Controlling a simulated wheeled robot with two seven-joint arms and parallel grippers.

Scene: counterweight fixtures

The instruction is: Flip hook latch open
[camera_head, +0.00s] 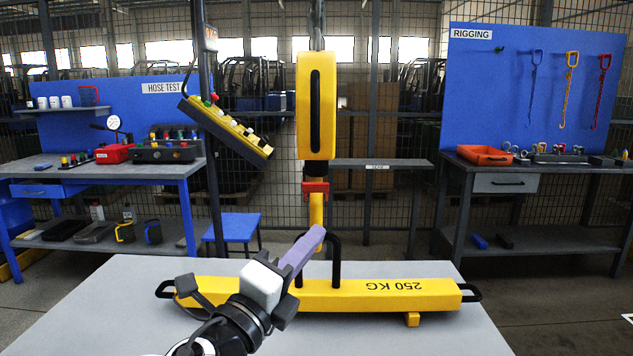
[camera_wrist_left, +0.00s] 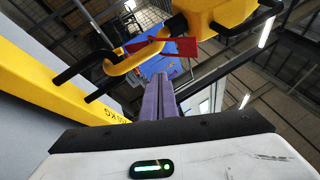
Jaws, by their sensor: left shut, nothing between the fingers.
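A yellow hook (camera_head: 316,209) hangs under a yellow hoist block (camera_head: 316,105). A red latch (camera_head: 316,187) sits across its upper part. In the left wrist view the hook (camera_wrist_left: 128,58) and red latch (camera_wrist_left: 180,46) are ahead of my fingers. My left gripper (camera_head: 318,233) has purple fingers pressed together, with nothing between them. Its tips point up at the hook's lower end in the head view. In the left wrist view the fingers (camera_wrist_left: 160,82) end below the latch, seemingly apart from it. The fingers hide part of the hook's lower end. My right gripper is not in view.
A yellow 250 KG counterweight (camera_head: 375,293) with a black handle (camera_head: 336,262) lies on the grey table (camera_head: 110,300). The handle is close to the hook. A yellow control pendant (camera_head: 228,130) hangs left of the hoist. The table's right front is clear.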

